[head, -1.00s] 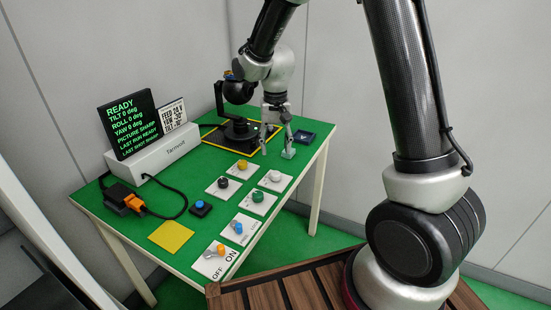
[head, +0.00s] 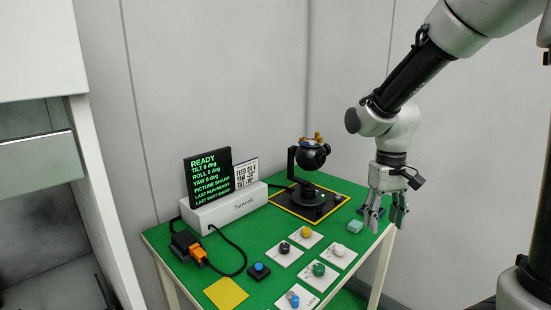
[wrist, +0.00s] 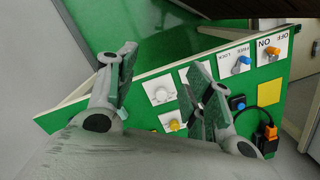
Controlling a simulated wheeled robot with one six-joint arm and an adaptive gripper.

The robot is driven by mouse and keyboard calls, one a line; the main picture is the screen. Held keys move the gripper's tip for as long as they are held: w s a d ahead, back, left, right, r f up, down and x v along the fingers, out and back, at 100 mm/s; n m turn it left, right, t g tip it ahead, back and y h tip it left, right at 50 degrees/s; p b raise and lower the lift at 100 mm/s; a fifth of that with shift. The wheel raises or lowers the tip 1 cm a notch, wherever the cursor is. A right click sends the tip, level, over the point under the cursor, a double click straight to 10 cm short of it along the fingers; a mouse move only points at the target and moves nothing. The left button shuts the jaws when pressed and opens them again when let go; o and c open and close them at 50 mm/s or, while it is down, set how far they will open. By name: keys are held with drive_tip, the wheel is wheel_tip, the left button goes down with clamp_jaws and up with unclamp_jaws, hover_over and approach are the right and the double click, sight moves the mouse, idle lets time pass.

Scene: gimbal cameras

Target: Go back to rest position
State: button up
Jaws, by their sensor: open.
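My gripper (head: 387,213) hangs fingers down above the right edge of the green-topped table (head: 262,295) in the head view. In the wrist view my gripper (wrist: 160,90) shows its two fingers spread apart, with nothing between them. The gimbal camera (head: 310,157) stands upright on its black base within a yellow outline at the back of the table. A small pale green block (head: 355,226) lies on the table, left of my gripper and apart from it.
White knob plates, including a green knob (head: 319,269), cover the table's front right. A display (head: 209,178) reading READY stands on a white box (head: 226,208) at the left. A yellow square (head: 226,293) and a blue button (head: 259,267) lie in front. Walls stand behind.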

drive_tip(key=s+d+r+t, duration=0.2)
drive_tip(key=s+d+r, duration=0.2)
drive_tip(key=s+r, duration=0.2)
drive_tip(key=s+d+r+m+t, duration=0.1)
drive_tip(key=s+d+r+t, duration=0.2)
drive_tip(key=s+d+r, duration=0.2)
drive_tip(key=s, duration=0.3)
drive_tip(key=shift+s+r+m, duration=0.3)
drive_tip(key=shift+r, duration=0.1)
drive_tip(key=shift+d, duration=0.1)
idle(3.8)
